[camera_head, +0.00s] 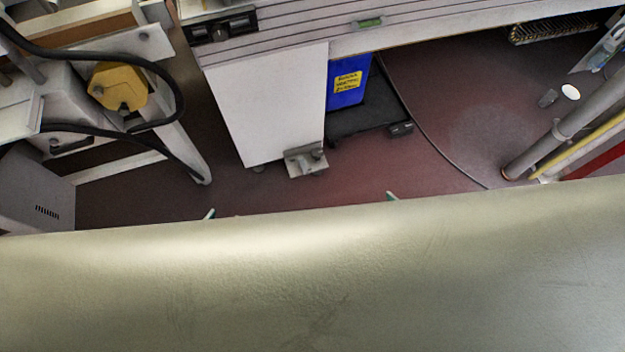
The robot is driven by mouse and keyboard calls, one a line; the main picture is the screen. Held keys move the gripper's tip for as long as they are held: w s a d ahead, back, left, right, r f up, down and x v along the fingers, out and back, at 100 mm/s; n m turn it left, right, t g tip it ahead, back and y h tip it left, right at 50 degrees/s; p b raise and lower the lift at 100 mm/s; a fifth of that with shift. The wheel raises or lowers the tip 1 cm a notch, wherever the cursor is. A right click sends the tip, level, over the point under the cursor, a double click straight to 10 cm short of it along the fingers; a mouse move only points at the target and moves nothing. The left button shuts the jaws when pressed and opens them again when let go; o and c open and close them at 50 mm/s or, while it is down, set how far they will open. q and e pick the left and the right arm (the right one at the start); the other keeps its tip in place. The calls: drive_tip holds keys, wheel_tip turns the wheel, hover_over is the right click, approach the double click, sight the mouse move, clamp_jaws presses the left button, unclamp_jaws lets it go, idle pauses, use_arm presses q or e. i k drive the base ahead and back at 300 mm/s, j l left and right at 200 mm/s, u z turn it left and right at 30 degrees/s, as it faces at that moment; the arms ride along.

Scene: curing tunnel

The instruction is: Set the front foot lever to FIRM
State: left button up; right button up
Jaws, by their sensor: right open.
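A small grey metal foot plate with a raised knob or lever (306,160) sits at the bottom right corner of the white panel (270,105), close to the floor. It may be the front foot lever; its setting and any FIRM marking are too small to read. The left tip, apparently my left gripper (209,214), is left of and nearer than the foot plate. The right tip, apparently my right gripper (392,196), is to its right. Both are apart from it, and the rest is hidden.
A blue box with a yellow label (348,82) stands beside the panel on a black mat or tray (368,118). A cable crosses the red floor. A yellow-capped frame (118,86) stands left, a grey post (565,130) right.

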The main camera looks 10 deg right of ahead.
sight(303, 169)
drive_tip(key=k+z, duration=0.1)
drive_tip(key=i+j+z, duration=0.1)
drive_tip(key=i+j, duration=0.25)
drive_tip(key=i, duration=0.2)
drive_tip(key=i+j+z, duration=0.1)
drive_tip(key=i+j, duration=0.3)
drive_tip(key=i, duration=0.15)
